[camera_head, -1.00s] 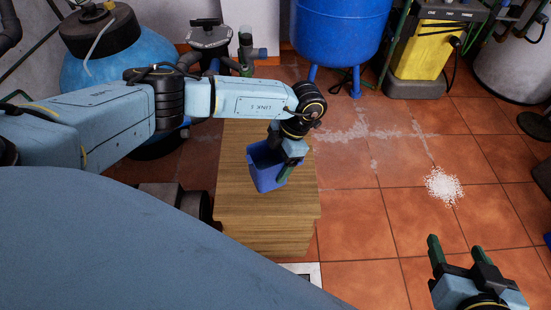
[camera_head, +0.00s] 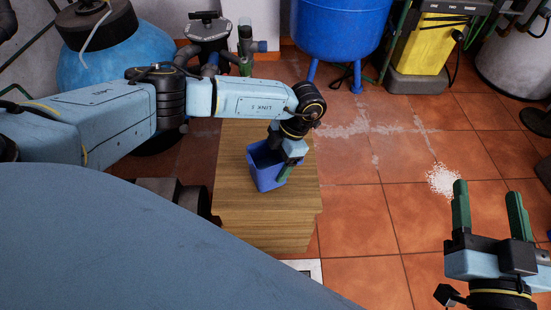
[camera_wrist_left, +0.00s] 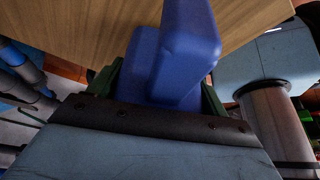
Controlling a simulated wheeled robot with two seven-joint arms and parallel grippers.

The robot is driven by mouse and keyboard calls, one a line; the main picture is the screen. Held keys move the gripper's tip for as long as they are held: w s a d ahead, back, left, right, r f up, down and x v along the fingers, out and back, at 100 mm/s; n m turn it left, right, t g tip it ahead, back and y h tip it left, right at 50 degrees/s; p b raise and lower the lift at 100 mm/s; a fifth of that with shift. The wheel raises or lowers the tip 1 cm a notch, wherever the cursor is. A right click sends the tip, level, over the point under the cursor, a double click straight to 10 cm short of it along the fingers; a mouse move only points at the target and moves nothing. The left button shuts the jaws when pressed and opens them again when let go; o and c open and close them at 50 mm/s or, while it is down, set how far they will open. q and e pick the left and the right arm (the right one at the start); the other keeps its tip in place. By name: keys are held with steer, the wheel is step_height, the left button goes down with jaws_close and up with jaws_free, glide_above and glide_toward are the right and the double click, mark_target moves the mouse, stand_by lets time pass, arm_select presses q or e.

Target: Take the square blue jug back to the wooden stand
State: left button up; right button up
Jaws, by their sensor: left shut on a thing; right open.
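The square blue jug (camera_head: 265,172) is at the wooden stand (camera_head: 240,212), seen over its top in the head view. My left gripper (camera_head: 284,170) is shut on the jug, at its right side. The jug also fills the space between the green fingers in the left wrist view (camera_wrist_left: 182,50), with the wood grain of the stand behind it. I cannot tell whether the jug's base touches the stand top. My right gripper (camera_head: 489,212) is open and empty over the tiled floor, its two green fingers pointing up the picture.
A large blue drum on legs (camera_head: 339,25) and a yellow machine (camera_head: 427,45) stand at the back. A light blue tank (camera_head: 110,55) is at the back left. White granules (camera_head: 442,180) lie on the tiles. The floor right of the stand is mostly clear.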

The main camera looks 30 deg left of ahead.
arm_select(q)
steer(key=shift+f+b, duration=0.6)
steer(key=shift+f, duration=0.2)
stand_by(0.6)
steer(key=o, duration=1.3)
steer(key=shift+c, duration=0.2)
steer(key=p+v, duration=0.4)
steer(key=v, duration=0.9)
steer(key=shift+r, duration=0.25)
